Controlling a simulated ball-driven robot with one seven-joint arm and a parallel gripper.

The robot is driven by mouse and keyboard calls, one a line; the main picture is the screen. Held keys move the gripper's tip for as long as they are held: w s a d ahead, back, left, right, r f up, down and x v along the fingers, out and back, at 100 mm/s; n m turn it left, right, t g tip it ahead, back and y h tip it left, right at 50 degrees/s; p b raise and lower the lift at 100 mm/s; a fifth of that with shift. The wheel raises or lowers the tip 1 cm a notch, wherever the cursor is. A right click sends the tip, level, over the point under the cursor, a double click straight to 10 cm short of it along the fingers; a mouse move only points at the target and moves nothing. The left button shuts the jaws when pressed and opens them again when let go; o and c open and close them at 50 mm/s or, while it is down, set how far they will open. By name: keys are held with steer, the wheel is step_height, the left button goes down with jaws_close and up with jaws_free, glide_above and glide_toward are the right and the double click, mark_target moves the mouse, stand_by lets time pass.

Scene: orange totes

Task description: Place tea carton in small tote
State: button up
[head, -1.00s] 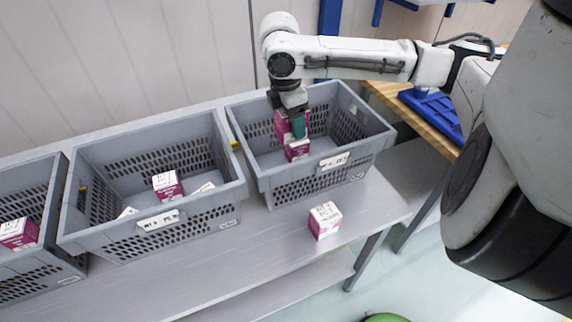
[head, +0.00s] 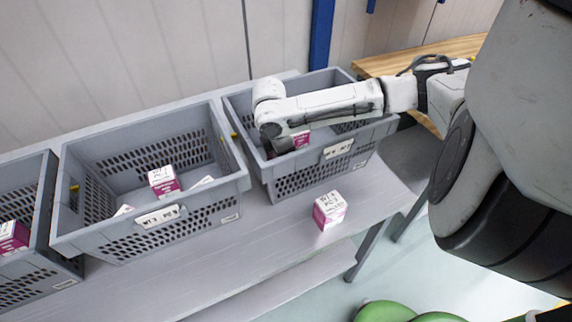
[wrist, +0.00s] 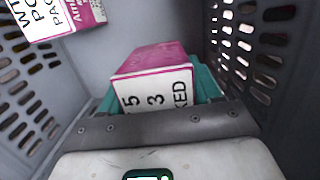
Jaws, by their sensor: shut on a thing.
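In the wrist view my gripper (wrist: 157,88) has its green fingers shut on a pink-and-white tea carton (wrist: 155,75), with black print on its near white face. The held carton is down between the grey walls of a tote. In the head view my arm reaches into the right grey tote (head: 318,180) and hides the fingers. Part of a pink carton (head: 301,138) shows there beside the arm; I cannot tell if it is the held one. A second carton (wrist: 58,15) lies in the tote at the wrist view's upper left, apart from the held one.
The middle grey tote (head: 190,222) holds several cartons, one showing clearly (head: 164,181). Another tote (head: 38,265) with a carton (head: 14,236) is at the left edge. A loose carton (head: 329,210) stands on the grey shelf (head: 275,235) in front of the right tote.

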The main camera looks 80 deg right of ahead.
steer(key=shift+f+p, duration=0.3)
steer(key=shift+f, duration=2.05)
steer(key=shift+f, duration=0.1)
steer(key=shift+f, duration=0.1)
steer(key=o, duration=1.2)
steer(key=r, duration=0.4)
steer(key=w+r+b, duration=0.1)
steer(key=r, duration=0.3)
steer(key=a+r, duration=0.1)
steer(key=r, duration=0.3)
steer(key=shift+w+r, duration=0.15)
